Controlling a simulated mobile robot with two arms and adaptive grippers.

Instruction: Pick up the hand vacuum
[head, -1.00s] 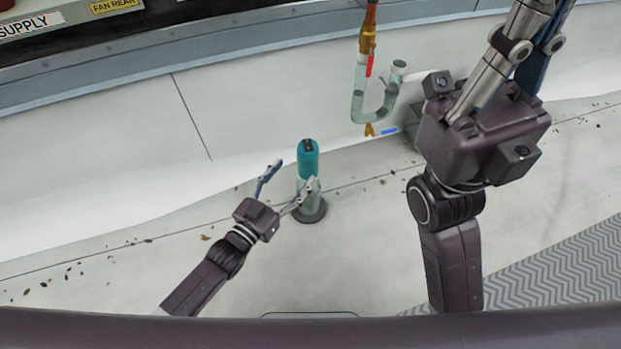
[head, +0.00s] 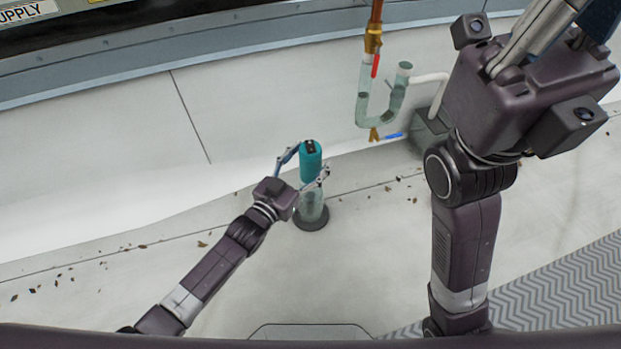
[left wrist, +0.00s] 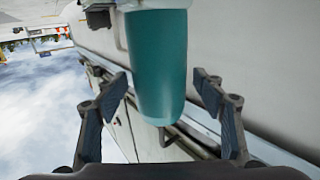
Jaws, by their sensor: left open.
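The hand vacuum (head: 311,162) stands upright on a dark round base, with a teal upper body and a clear lower part. My left gripper (head: 306,163) is open, with one finger on each side of the teal body. In the left wrist view the teal body (left wrist: 158,65) lies between the two open fingers (left wrist: 160,105), with gaps on both sides. My right arm's wrist (head: 530,85) is large at the upper right, and its fingertips are out of the picture.
A clear U-shaped drain trap (head: 382,105) with a copper pipe and red-handled valve hangs right of the vacuum. A grey wall panel (head: 110,140) rises behind it. Dry leaves (head: 70,275) lie on the floor. A grey chevron mat (head: 540,285) is at the lower right.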

